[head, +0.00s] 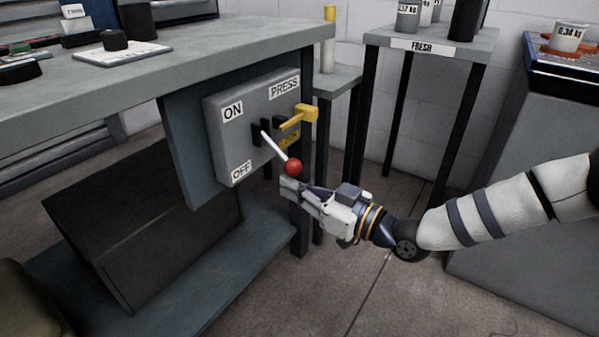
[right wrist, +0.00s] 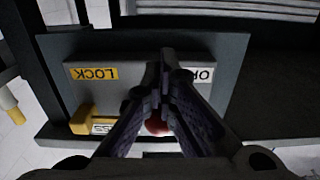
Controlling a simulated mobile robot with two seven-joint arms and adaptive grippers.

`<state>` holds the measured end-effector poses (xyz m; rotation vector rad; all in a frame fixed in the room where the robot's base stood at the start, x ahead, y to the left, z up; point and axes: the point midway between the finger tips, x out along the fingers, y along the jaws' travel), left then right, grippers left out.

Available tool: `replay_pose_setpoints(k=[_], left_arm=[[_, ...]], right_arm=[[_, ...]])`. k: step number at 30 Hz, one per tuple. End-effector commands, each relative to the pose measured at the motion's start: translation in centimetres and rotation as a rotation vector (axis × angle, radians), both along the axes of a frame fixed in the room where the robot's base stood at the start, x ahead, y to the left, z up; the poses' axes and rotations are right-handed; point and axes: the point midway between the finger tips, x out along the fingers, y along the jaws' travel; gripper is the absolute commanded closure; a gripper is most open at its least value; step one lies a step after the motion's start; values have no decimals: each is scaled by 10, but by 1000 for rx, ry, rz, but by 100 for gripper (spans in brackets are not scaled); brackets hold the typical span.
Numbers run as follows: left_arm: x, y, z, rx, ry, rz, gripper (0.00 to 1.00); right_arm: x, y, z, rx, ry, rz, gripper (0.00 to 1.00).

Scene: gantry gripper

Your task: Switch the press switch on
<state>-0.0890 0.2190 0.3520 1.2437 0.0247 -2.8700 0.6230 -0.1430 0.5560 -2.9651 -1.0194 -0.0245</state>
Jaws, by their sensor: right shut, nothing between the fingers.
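The grey press switch box (head: 222,152) hangs under the bench, with ON at its top, OFF at its bottom and a PRESS label. Its lever, a white rod with a red ball (head: 293,167), slopes out and down, ball nearer the height of OFF. My right gripper (head: 284,186) is shut and empty just below the ball. I cannot tell whether it touches. In the right wrist view the ball (right wrist: 157,126) shows partly behind the shut fingers (right wrist: 165,60). My left gripper is not in view.
A yellow handle (head: 300,116) sticks out of the box to the right of the lever; a yellow LOCK label (right wrist: 93,73) is near it. The bench top (head: 150,75) is above, a bench leg (head: 302,220) behind the gripper. The floor in front is clear.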

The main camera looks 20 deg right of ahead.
Motion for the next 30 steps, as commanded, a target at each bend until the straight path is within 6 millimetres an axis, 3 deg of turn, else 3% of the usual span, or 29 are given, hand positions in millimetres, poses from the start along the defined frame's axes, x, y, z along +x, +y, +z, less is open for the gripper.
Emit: replay_pose_setpoints(k=[12,30], left_arm=[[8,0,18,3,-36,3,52],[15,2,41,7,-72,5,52]], right_arm=[[0,0,36,1,-9,1,100],[-1,-1,74,0,-4,0,100]])
